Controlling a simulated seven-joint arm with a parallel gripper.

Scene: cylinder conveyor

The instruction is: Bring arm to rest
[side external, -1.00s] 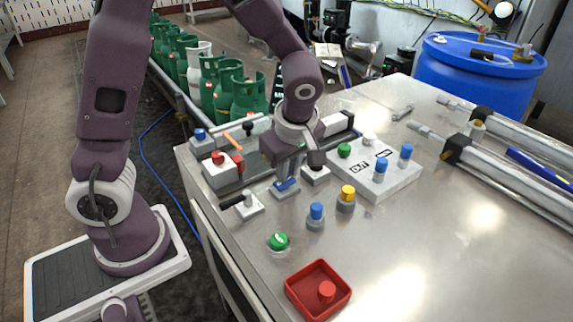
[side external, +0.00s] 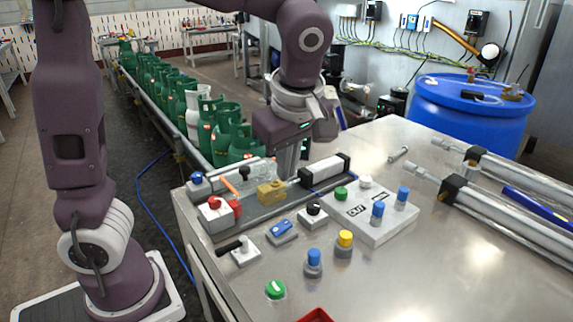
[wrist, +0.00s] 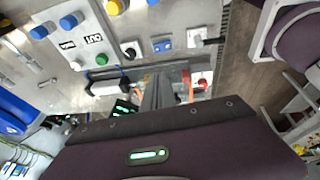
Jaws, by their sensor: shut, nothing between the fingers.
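My gripper (side external: 291,168) is raised above the back edge of the steel worktop, beyond the control blocks. Its slim fingers are together, pointing down, with nothing between them. The fingers also show in the wrist view (wrist: 165,92), over the cylinder-and-slide device at the table edge. My fingers partly hide that device in both views. Below and in front of my gripper in the side view are a blue rocker switch (side external: 282,230) and a black-knobbed block (side external: 313,214), both clear of the fingers.
A button panel (side external: 370,212), blue knob (side external: 313,262), yellow knob (side external: 344,243) and green button (side external: 275,290) stand on the worktop. Green gas cylinders (side external: 222,140) line the conveyor behind. A blue drum (side external: 470,115) stands at the back right.

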